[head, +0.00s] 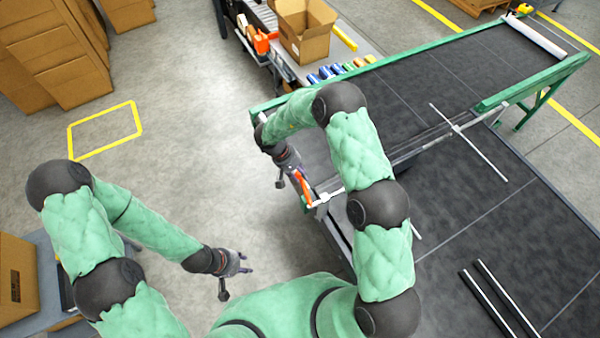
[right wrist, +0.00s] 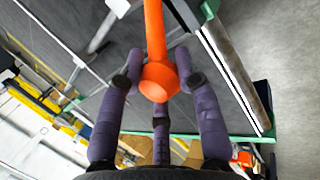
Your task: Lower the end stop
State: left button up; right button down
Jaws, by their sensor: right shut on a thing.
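The end stop's metal crossbar (head: 420,148) spans the dark conveyor bed, with thin rods fixed across it. An orange lever (head: 304,190) stands at its near left end, by a light-coloured bracket (head: 325,197). My right gripper (head: 295,176) is at this lever on the bed's left edge. In the right wrist view its purple fingers (right wrist: 158,84) close around the rounded end of the orange lever (right wrist: 156,45). The fingers' contact is partly hidden in the head view. My left gripper (head: 240,263) hangs open and empty over the floor, away from the machine.
A side table (head: 345,62) behind carries an open cardboard box (head: 304,30) and several coloured rolls (head: 340,69). A green frame rail (head: 420,48) edges the conveyor (head: 440,85). Stacked cartons (head: 55,50) stand at the upper left. The floor between is clear.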

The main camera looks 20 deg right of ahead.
jog(key=shift+s+a+f, duration=0.1)
jog(key=shift+s+f, duration=0.1)
jog(key=c, duration=0.9)
grip_release()
jog(key=shift+w+r, duration=0.1)
jog(key=shift+r, duration=0.1)
jog(key=shift+w+a+r, duration=0.1)
jog(key=shift+w+r, duration=0.05)
jog(key=shift+r, duration=0.15)
jog(key=v, duration=1.1)
jog(key=shift+a, duration=0.15)
